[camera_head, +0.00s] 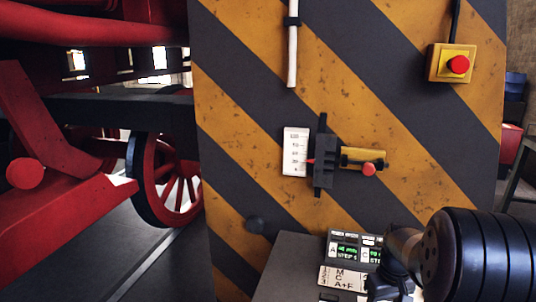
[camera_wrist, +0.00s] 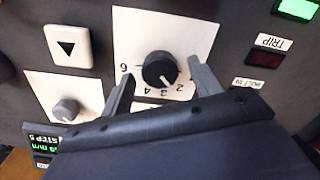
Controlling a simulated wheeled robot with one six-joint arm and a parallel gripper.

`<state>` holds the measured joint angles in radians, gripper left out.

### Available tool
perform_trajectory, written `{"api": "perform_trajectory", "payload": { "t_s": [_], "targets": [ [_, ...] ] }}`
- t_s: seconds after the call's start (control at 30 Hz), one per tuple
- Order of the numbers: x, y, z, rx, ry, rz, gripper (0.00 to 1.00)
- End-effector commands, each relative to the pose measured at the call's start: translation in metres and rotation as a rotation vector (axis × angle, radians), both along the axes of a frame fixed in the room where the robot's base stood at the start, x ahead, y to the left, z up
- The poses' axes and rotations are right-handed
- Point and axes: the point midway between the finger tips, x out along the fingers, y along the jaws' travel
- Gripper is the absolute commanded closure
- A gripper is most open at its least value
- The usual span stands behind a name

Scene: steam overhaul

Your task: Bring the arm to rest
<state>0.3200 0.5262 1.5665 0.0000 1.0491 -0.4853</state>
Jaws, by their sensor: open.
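My gripper (camera_wrist: 160,70) is open in the wrist view, with one grey finger on each side of a black rotary knob (camera_wrist: 160,70). The knob sits on a white plate with numbers around it. I cannot tell whether the fingers touch the knob. In the head view my arm reaches in from the lower right, over a grey control console (camera_head: 290,262). The fingertips are hard to make out there.
The wrist view shows a down-arrow button (camera_wrist: 67,47), a smaller grey knob (camera_wrist: 66,110), and a green lamp (camera_wrist: 298,9). A striped panel (camera_head: 230,120) stands behind the console, with a red stop button (camera_head: 459,64). A red wheel (camera_head: 170,190) is at left.

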Motion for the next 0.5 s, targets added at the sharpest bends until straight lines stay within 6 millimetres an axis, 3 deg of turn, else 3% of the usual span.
{"api": "perform_trajectory", "payload": {
  "t_s": [0.5],
  "targets": [
    [0.001, 0.0, 0.096, -0.002, -0.005, 0.013, 0.41]
  ]
}}
